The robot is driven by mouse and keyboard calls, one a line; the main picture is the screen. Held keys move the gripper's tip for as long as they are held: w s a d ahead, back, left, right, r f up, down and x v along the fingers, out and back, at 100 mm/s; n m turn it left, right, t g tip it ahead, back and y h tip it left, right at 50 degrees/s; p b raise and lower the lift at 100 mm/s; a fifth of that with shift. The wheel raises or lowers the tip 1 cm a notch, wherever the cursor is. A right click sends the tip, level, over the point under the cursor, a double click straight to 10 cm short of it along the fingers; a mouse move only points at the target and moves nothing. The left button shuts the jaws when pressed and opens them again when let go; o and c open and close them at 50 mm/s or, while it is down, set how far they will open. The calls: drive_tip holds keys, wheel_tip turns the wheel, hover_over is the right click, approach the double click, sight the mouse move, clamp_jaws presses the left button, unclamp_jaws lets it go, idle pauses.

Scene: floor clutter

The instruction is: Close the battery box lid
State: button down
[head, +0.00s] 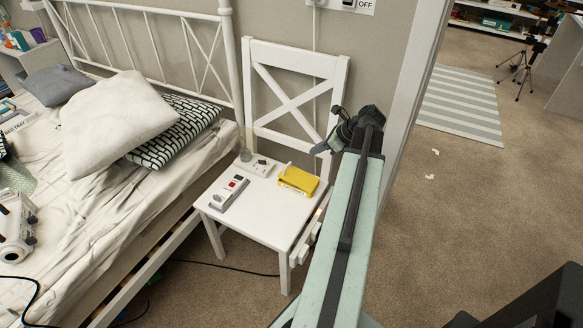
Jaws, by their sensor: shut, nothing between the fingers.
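A small yellow box (298,181) sits on the right rear part of the white chair's seat. It is the likeliest battery box, but no label can be read. A pale upright piece shows at its left rear; I cannot tell whether this is a lid or how far one stands open. My gripper (322,148) is shut and empty, at the end of the pale green arm. It shows above and to the right of the yellow box, in front of the chair's right back post, apart from the box.
The white chair (256,219) also bears a grey-white handset with a red button (230,192) and a small white item (259,166) near a clear glass. The bed (110,190) stands close on the left. A black cable (225,266) runs beneath the chair. Open carpet (470,220) lies right.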

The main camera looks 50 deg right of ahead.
drive_tip(key=b, duration=1)
hover_over(294, 174)
drive_tip(key=s, duration=0.1)
wheel_tip(294, 174, down, 10)
drive_tip(key=shift+r, duration=0.15)
drive_tip(key=shift+w+a+f, duration=0.1)
drive_tip(key=shift+w+f, duration=0.3)
drive_tip(key=shift+w, duration=0.05)
